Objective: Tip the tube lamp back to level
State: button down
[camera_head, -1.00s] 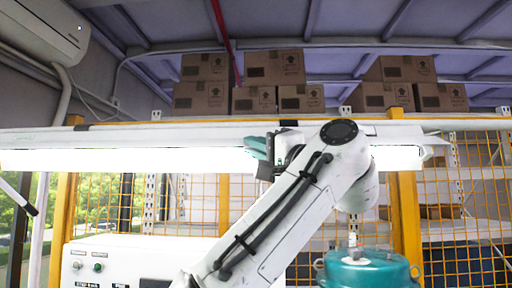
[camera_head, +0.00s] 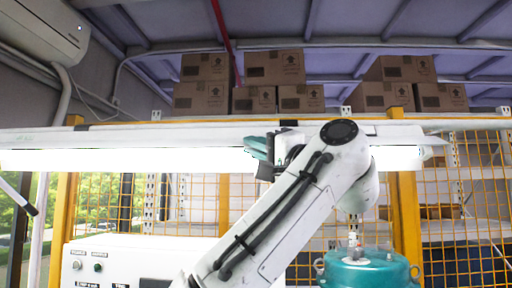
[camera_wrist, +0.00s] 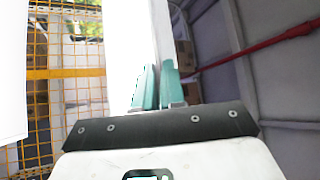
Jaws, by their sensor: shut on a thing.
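The tube lamp (camera_head: 120,138) is a long white fixture with a bright lit underside. It spans the head view from the left edge to the right side and looks nearly level. My gripper (camera_head: 256,148) is at the lamp near its middle, with teal fingers against the housing. In the wrist view the two teal fingers (camera_wrist: 158,86) are close together over the pale lamp body (camera_wrist: 128,40). The gripper is shut on the lamp. My arm hides part of the lamp right of the gripper, and the exact contact is hard to see.
A yellow mesh fence (camera_head: 225,195) stands behind the lamp. Boxes (camera_head: 275,68) sit on a high shelf. A teal tank (camera_head: 368,270) stands below my arm at right, and a white control panel (camera_head: 120,262) is at lower left. A red pipe (camera_head: 225,40) hangs above.

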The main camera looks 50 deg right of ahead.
aim_at(247, 156)
jog(key=shift+w+d+f+n+t+y+b, duration=0.45)
jog(key=shift+d+f+n+b, duration=0.35)
jog(key=shift+b, duration=1.05)
jog(key=shift+w+d+f+n+t+y+b, duration=0.5)
jog(key=shift+n+b, duration=0.5)
jog(key=shift+b, duration=0.85)
jog(key=shift+f, duration=0.15)
jog(key=c, duration=1.3)
grip_release()
jog(key=shift+s, duration=0.1)
